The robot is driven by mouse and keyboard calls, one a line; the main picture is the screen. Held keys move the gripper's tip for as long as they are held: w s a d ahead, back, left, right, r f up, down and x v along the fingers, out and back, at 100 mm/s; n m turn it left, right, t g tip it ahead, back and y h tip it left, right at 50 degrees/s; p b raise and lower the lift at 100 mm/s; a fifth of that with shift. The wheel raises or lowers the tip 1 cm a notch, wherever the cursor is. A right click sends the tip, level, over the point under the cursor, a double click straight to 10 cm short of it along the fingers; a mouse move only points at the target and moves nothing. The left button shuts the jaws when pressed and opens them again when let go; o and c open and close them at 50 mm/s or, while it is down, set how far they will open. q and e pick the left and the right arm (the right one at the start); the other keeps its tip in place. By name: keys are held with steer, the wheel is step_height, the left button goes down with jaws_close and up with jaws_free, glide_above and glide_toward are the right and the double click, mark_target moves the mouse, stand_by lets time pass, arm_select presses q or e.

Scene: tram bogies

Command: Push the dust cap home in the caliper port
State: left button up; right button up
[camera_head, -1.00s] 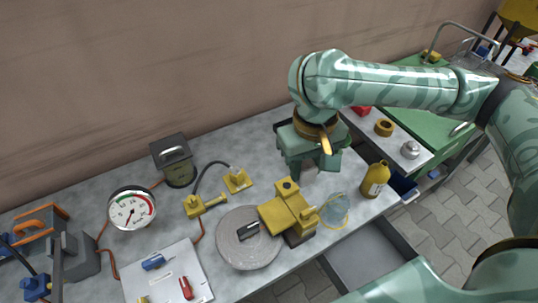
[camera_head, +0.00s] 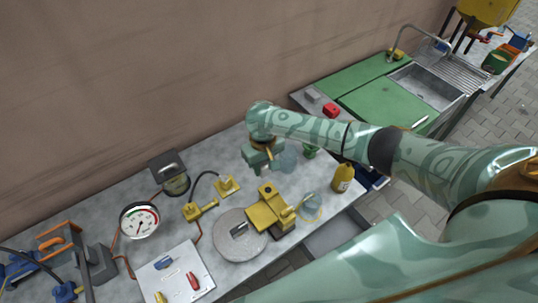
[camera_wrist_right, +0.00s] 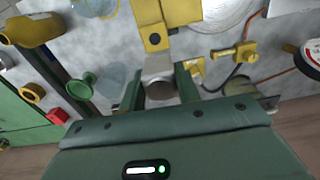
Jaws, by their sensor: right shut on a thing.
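The yellow caliper (camera_head: 262,216) stands on the grey bench beside a round grey disc. A dark round spot shows on its upper end, and I cannot tell if that is the open port or a cap in it. The caliper also shows at the top of the right wrist view (camera_wrist_right: 176,12). My right gripper (camera_head: 264,168) is behind the caliper, with its fingers down. In the right wrist view the gripper (camera_wrist_right: 160,88) is shut on a grey piece (camera_wrist_right: 158,68), apart from the caliper in that picture. I cannot tell if this piece is the dust cap. My left gripper is not in view.
A yellow bottle (camera_head: 343,177), a green funnel-like thing (camera_wrist_right: 82,86) and clear domes (camera_head: 312,206) stand right of the caliper. Yellow fittings with a black hose (camera_head: 203,177) and a dial gauge (camera_head: 139,220) stand left. A white board (camera_head: 174,272) with tools lies in front.

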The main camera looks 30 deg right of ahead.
steer(key=shift+s+d+f, duration=0.3)
steer(key=shift+s+f, duration=0.2)
steer(key=shift+s+d+f, duration=0.1)
steer(key=shift+d+f, duration=0.05)
steer(key=shift+f, duration=0.35)
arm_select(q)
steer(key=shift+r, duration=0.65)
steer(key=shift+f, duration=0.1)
arm_select(e)
steer(key=shift+f, duration=0.1)
step_height(320, 180, down, 6)
steer(key=b, duration=0.7)
steer(key=shift+r, duration=0.2)
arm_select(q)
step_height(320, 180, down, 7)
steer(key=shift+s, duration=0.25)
arm_select(e)
steer(key=shift+r, duration=0.1)
arm_select(q)
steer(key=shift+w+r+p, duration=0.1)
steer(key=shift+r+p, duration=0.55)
steer(key=shift+p, duration=0.05)
arm_select(e)
steer(key=shift+s, duration=0.1)
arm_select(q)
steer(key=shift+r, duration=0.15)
